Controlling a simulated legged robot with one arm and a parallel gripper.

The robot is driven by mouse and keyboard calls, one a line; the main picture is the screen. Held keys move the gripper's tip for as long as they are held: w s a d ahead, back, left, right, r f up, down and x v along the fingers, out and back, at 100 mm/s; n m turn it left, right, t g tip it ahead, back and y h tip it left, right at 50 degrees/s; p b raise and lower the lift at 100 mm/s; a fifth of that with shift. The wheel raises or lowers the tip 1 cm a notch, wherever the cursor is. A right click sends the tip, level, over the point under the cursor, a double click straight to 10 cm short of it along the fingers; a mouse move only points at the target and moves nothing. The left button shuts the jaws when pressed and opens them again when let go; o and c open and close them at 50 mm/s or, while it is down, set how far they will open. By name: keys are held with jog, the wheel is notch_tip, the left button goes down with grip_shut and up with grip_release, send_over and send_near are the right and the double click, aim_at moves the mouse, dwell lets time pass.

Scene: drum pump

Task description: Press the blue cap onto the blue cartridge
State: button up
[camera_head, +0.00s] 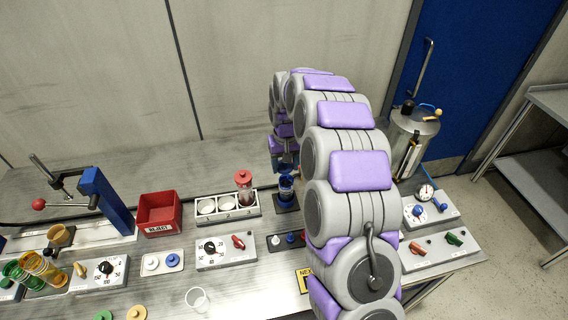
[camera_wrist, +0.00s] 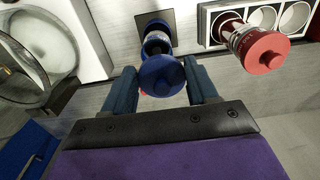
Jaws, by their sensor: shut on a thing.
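The blue cap (camera_wrist: 162,76) is a round dark blue disc between the two fingers of my gripper (camera_wrist: 162,88), which is shut on it. The blue cartridge (camera_wrist: 156,42) stands upright on a dark square base just beyond the cap in the wrist view; the cap partly covers it. The cap lines up closely with the cartridge top, but I cannot tell whether they touch. In the head view the blue cartridge (camera_head: 286,190) stands directly below my gripper (camera_head: 286,166), left of my arm; the cap is hard to make out there.
A red-capped cartridge (camera_head: 244,186) stands in the third slot of a white rack (camera_head: 226,213), close left of the blue one. A red reject bin (camera_head: 160,214) and a blue press (camera_head: 106,200) are further left. A metal drum (camera_head: 412,135) stands right of my arm.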

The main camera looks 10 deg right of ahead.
aim_at(289, 167)
jog(key=f, duration=0.1)
jog(key=d+f+b, duration=0.1)
jog(key=f, duration=0.1)
jog(key=shift+f, duration=0.7)
jog(key=shift+a+f, duration=0.35)
jog(key=shift+f, duration=0.1)
jog(key=shift+d, duration=0.25)
jog(key=shift+a, duration=0.25)
jog(key=shift+d+p, duration=0.2)
jog(key=shift+p, duration=0.1)
jog(key=shift+f, duration=0.15)
dwell(1.4)
jog(key=o, duration=1.1)
